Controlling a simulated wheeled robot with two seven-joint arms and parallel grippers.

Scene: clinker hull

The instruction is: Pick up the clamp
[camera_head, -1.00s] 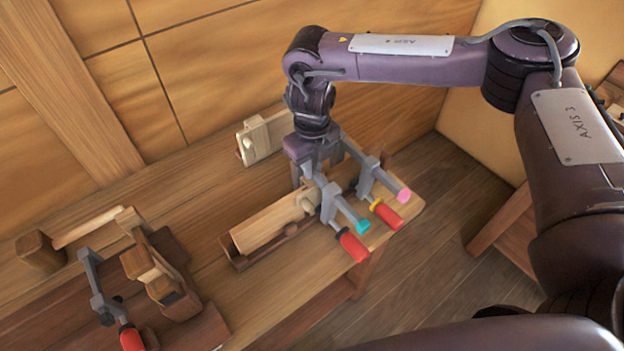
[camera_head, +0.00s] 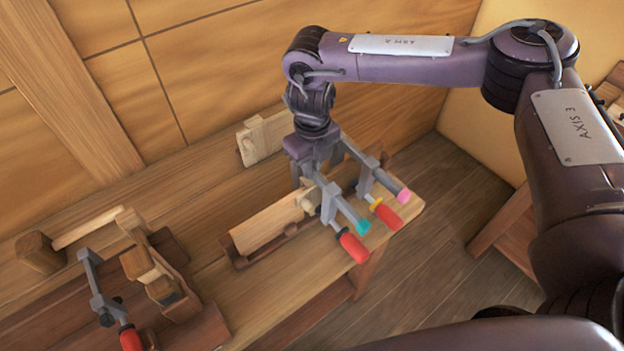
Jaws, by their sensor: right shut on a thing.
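A grey bar clamp with a teal tip and a red handle (camera_head: 354,247) stands at the near end of a wooden plank (camera_head: 268,224). My right gripper (camera_head: 309,178) points down over its upper end and is shut on it; the grip itself is partly hidden. A second grey clamp with a pink tip, yellow collar and red handle (camera_head: 388,216) is just to the right, on the bench corner. A third clamp with a red handle (camera_head: 131,339) is at the lower left. My left gripper is out of view.
The plank lies in a brown cradle (camera_head: 238,262) on the wooden bench (camera_head: 205,205). Another wood piece (camera_head: 263,138) stands behind, near the wall. Wooden blocks (camera_head: 165,290) crowd the lower left. Floor (camera_head: 432,245) shows beyond the bench's right end.

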